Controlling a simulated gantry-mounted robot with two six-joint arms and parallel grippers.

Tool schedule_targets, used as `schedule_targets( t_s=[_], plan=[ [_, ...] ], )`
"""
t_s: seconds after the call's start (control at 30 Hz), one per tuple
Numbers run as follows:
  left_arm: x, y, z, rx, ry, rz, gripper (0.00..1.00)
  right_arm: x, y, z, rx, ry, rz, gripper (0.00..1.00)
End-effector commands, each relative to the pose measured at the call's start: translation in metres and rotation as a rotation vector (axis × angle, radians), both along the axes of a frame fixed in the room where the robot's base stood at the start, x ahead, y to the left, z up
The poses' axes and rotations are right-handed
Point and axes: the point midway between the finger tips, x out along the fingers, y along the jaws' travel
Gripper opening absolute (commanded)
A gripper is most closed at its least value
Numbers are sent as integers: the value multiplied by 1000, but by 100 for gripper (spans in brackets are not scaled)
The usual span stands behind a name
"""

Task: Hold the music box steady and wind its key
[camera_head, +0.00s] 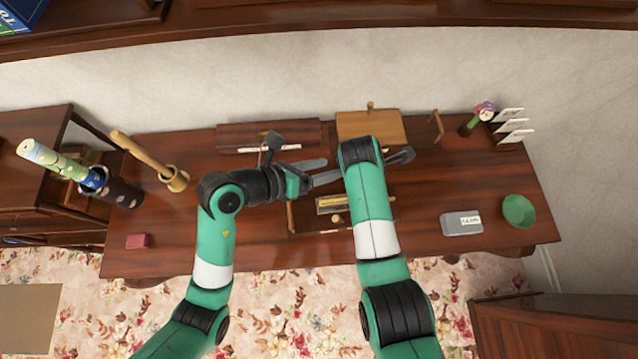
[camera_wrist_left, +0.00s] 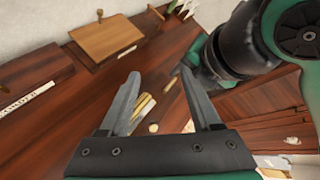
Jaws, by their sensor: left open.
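My left gripper (camera_head: 328,172) is open and empty above the middle of the desk. In the left wrist view its two grey fingers (camera_wrist_left: 158,82) stand well apart. Between and beyond them lies a small brass-coloured object (camera_wrist_left: 143,107), which the head view shows as a gold strip (camera_head: 331,204) in a dark wooden tray with a round brass knob (camera_head: 337,219) near it. This may be the music box; I cannot tell for sure. No finger visibly touches it.
A light wooden box (camera_head: 370,127) stands behind on the desk (camera_head: 190,235). A grey box (camera_head: 462,223) and green bowl (camera_head: 519,211) are at right. The front left is clear.

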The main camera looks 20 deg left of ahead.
Motion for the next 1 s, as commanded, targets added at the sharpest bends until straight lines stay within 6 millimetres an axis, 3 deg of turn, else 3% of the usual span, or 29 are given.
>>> schedule_targets(
  t_s=[0.03, 0.13, 0.2, 0.33, 0.63, 1.0],
  plan=[
    [-13, -8, -25, 94, 61, -64, 64, 0, 0, 0, 0, 0, 0, 50],
    [-39, -11, -65, 286, 180, -191, 64, 0, 0, 0, 0, 0, 0, 50],
    [-53, -9, -83, 388, 247, -264, 64, 0, 0, 0, 0, 0, 0, 50],
    [-69, -5, -97, 482, 316, -337, 64, 0, 0, 0, 0, 0, 0, 50],
    [-70, -9, -110, 494, 330, -348, 64, 0, 0, 0, 0, 0, 0, 50],
    [-57, -39, -178, 494, 329, -347, 64, 0, 0, 0, 0, 0, 0, 50]
  ],
)
